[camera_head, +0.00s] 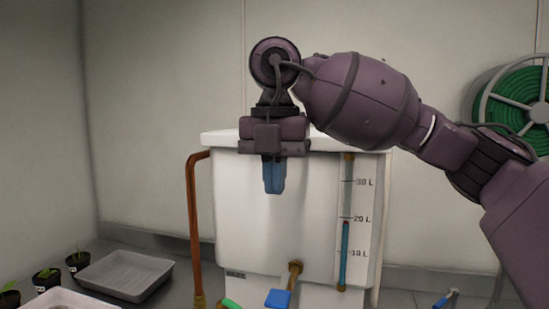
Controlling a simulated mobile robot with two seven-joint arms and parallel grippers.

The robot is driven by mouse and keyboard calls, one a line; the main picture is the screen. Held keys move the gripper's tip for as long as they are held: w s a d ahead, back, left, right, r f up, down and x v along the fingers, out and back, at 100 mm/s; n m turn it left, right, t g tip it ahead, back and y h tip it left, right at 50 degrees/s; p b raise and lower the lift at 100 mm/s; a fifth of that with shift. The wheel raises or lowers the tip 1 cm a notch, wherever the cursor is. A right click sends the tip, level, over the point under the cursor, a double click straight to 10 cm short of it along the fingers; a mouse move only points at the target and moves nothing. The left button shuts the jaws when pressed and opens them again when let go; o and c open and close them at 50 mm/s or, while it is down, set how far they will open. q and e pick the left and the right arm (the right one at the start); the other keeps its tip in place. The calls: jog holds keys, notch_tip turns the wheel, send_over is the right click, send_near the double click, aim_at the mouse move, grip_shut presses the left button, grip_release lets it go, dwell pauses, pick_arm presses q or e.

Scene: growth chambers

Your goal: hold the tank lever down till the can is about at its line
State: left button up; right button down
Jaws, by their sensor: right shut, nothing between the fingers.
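The white tank (235,210) stands in the middle, with a brass tap (294,274) low on its front. A blue lever (278,298) shows at the tap, near the bottom edge. The sight tube (345,255) on the tank's right has blue liquid just below the 20 L mark. My right gripper (273,190) points down in front of the tank's upper part, its blue fingers shut and empty, well above the lever and apart from it. I cannot make out the can or its line. My left gripper is not in view.
A copper pipe (193,225) runs down the tank's left side. A green piece (231,304) shows at the bottom edge. A grey tray (127,275) and several small potted seedlings (77,262) stand at left. A green hose reel (518,105) hangs at right.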

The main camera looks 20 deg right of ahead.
jog(key=shift+s+a+r, duration=0.1)
jog(key=shift+s+r, duration=0.05)
jog(key=shift+r, duration=1.55)
